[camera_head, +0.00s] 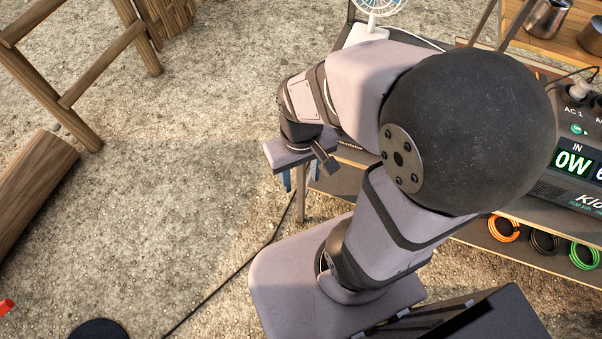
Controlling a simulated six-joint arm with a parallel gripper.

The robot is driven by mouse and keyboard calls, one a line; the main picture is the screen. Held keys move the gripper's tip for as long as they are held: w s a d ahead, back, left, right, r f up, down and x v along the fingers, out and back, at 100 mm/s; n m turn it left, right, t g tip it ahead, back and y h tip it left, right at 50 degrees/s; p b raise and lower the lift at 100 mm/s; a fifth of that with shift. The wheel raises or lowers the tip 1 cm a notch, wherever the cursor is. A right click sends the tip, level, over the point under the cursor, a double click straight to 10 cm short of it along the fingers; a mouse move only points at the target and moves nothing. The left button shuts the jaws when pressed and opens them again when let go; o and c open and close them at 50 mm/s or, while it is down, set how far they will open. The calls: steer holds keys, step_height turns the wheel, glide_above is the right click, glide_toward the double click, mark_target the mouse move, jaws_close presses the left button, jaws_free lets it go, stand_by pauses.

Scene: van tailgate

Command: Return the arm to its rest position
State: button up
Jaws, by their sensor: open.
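My arm fills the middle of the head camera view, in pale grey-lilac and black segments with a large black round joint. It rises from my base at the bottom and bends over toward the left. My gripper (301,184) hangs at the arm's end, left of the black joint, with its fingers pointing down. The fingers are apart, and I see nothing between them. The ground shows beneath and to the left of it. Part of the gripper is hidden by its own body.
A power station (575,150) with a plugged-in cable stands at right above a shelf with orange, black and green cable coils (583,256). A white fan (379,8) is behind my arm. A wooden ladder-like frame (60,95) is at upper left. Open gravel lies at left.

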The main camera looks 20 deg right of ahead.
step_height(320, 180, up, 9)
steer(key=p, duration=0.9)
step_height(320, 180, down, 44)
steer(key=b, duration=4.4)
steer(key=shift+f, duration=0.25)
